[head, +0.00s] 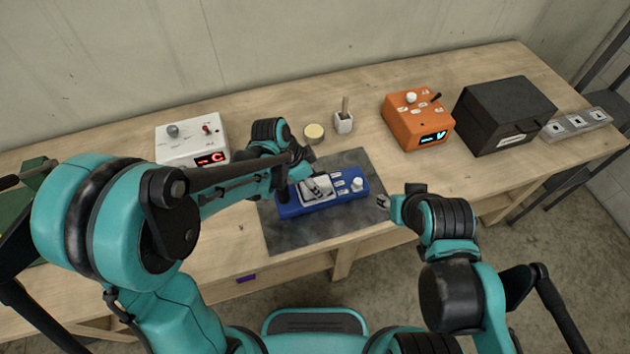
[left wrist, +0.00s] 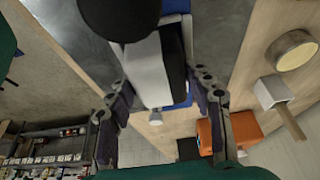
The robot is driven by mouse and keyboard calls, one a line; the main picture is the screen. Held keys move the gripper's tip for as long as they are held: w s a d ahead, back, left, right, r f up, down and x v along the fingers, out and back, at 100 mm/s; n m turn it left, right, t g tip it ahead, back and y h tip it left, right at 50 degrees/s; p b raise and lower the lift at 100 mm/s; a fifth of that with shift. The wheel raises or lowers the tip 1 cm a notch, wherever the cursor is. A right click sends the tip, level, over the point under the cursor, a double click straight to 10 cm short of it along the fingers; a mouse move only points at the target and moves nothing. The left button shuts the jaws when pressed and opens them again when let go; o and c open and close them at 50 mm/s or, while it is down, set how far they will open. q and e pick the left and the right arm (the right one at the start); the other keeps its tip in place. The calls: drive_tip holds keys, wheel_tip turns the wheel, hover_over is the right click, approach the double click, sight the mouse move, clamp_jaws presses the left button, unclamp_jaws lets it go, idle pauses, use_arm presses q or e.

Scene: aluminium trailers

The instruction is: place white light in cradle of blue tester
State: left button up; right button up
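The blue tester (head: 289,211) lies on a dark grey mat in the middle of the bench, with white labels and a pale knob (head: 357,184) at its right end. The white light (head: 316,189) is over the tester's left part. In the left wrist view the light (left wrist: 149,72) shows a white side and a black side, between the fingers of my left gripper (left wrist: 160,92).
A white box with a red display (head: 192,140) stands at the back left. A round tan disc (head: 314,131) and a small white pot (head: 343,122) are behind the mat (head: 345,225). An orange tester (head: 417,121) and a black case (head: 504,114) stand at the right.

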use_arm(q)
drive_tip(key=shift+o, duration=0.6)
drive_tip(key=shift+r, duration=0.1)
drive_tip(key=shift+r, duration=0.2)
drive_tip(key=p+v, duration=0.4)
drive_tip(key=v, duration=0.8)
drive_tip(key=s+a+r+n+t+y, duration=0.3)
drive_tip(key=s+a+n+t+y, duration=0.1)
drive_tip(key=s+a+n, duration=0.6)
drive_tip(key=a+n+t, duration=0.1)
drive_tip(key=a+n, duration=0.2)
drive_tip(key=n, duration=0.1)
drive_tip(key=shift+s+a+r+t, duration=0.2)
drive_tip(key=shift+s+t, duration=0.15)
drive_tip(key=shift+t, duration=0.05)
